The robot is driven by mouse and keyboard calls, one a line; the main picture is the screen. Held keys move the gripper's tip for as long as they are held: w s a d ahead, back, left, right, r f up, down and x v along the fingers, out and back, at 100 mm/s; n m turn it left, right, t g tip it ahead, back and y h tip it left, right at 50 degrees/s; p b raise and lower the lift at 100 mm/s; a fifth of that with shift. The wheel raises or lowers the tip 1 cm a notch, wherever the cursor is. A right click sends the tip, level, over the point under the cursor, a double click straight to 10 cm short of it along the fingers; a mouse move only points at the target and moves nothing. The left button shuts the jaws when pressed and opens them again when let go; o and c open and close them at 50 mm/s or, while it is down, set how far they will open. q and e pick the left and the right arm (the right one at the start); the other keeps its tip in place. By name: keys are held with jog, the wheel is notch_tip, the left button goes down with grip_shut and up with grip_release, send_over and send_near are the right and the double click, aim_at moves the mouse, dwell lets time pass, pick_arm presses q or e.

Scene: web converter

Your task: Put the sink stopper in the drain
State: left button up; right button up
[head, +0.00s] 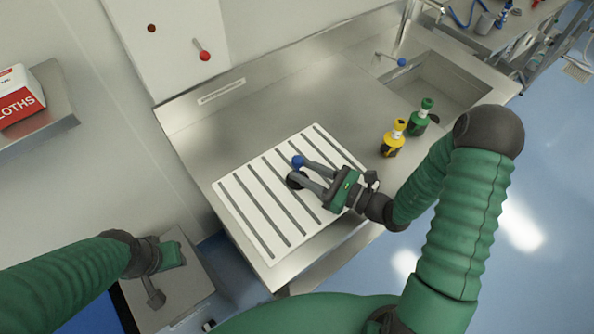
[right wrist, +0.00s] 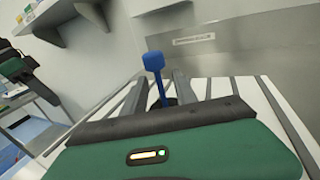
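The sink stopper, with a blue knob (head: 298,161) on a stem and a black base (head: 293,180), stands on the ribbed white drying mat. In the right wrist view its blue handle (right wrist: 155,62) rises between my fingers. My right gripper (head: 303,173) is open over the mat, its two grey fingers apart on either side of the stopper; I see no clear contact. The steel sink (head: 437,78) is at the back right; its drain is hidden from me. My left gripper (head: 156,284) is at the lower left, away from the counter, its opening unclear.
A yellow bottle (head: 393,138) and a green bottle (head: 421,117) stand between the mat (head: 235,189) and the sink. A blue-tipped tap lever (head: 400,62) is behind the sink. The steel counter (head: 300,95) behind the mat is clear. A cloths box (head: 18,97) sits on a left shelf.

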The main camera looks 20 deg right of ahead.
aim_at(287, 174)
jog(key=x, duration=0.5)
jog(key=shift+w+a+p, duration=0.1)
jog(key=shift+p, duration=0.25)
grip_shut()
